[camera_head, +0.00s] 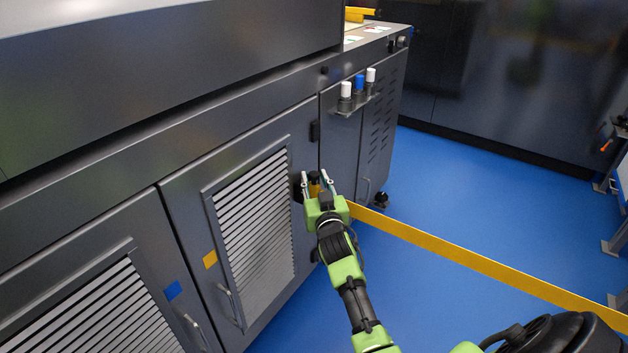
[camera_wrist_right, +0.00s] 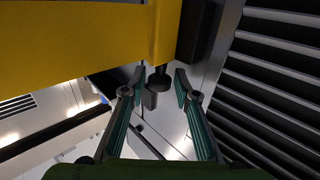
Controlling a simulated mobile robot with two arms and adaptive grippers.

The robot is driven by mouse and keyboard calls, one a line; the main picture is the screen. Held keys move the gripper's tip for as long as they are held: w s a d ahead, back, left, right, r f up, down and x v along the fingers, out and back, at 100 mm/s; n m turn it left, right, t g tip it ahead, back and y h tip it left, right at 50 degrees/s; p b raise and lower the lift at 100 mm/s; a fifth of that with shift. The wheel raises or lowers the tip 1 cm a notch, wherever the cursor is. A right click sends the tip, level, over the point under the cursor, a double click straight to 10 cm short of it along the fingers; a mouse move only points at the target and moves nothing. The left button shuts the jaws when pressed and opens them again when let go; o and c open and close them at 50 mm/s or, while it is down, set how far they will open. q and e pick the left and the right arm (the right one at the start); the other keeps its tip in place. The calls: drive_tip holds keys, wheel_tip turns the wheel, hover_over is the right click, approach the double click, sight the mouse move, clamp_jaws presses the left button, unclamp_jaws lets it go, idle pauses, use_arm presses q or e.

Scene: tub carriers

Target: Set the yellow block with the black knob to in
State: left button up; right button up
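The yellow block (camera_head: 315,190) shows as a small patch between the fingers of my right gripper (camera_head: 317,179), at the dark cabinet's front. In the right wrist view the yellow block (camera_wrist_right: 85,38) fills the upper left, close to the camera. Its black knob (camera_wrist_right: 158,80) points down from its lower right end. The right gripper (camera_wrist_right: 158,83) is open, with one fingertip on each side of the knob and visible gaps. In the head view the fingers hide much of the block and I cannot make out the knob clearly. My left gripper is in neither view.
Louvred cabinet doors (camera_head: 252,232) with bar handles stand left of the gripper. White and blue capped bottles (camera_head: 359,87) sit on a small shelf above it.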

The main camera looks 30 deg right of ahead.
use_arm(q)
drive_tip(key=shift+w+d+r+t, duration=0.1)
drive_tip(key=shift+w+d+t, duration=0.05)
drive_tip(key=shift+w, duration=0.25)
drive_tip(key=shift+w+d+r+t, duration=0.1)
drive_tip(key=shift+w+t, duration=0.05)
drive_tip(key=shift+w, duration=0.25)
use_arm(e)
drive_tip(key=shift+x, duration=0.75)
clamp_jaws()
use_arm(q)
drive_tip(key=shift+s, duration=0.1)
